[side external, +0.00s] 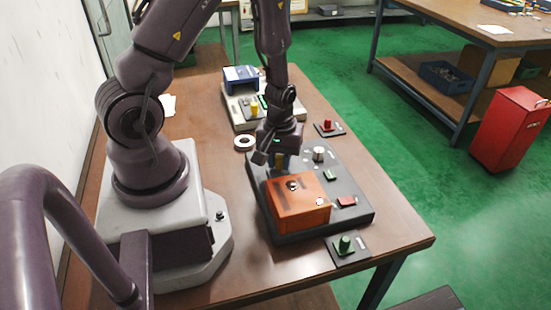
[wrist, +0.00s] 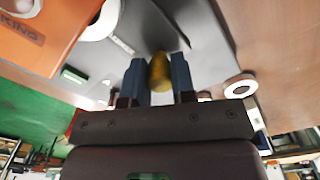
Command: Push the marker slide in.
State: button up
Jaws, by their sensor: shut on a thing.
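My gripper (side external: 272,157) is low over the dark grey base plate (side external: 352,215), at the far end of the orange box (side external: 297,207). In the wrist view its two blue fingers (wrist: 160,80) are shut on an upright yellow knob (wrist: 160,71). The yellow knob also shows in the side view (side external: 279,160), partly hidden by the gripper. The orange box (wrist: 45,30) has lettering ending in "KING" in the wrist view. I cannot tell how far the slide itself sits in or out; its body is mostly hidden.
A silver cylinder (side external: 318,154), a green button (side external: 329,175) and a red button (side external: 346,202) stand on the base plate. A pale ring (side external: 244,142) lies on the table. A red knob (side external: 327,125), a green knob (side external: 345,244) and a blue-topped fixture (side external: 241,78) stand around it.

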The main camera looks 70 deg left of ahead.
jog(key=shift+d, duration=1.8)
jog(key=shift+w, duration=0.1)
jog(key=o, duration=0.6)
jog(key=shift+a+r, duration=0.15)
jog(key=shift+r, duration=3.35)
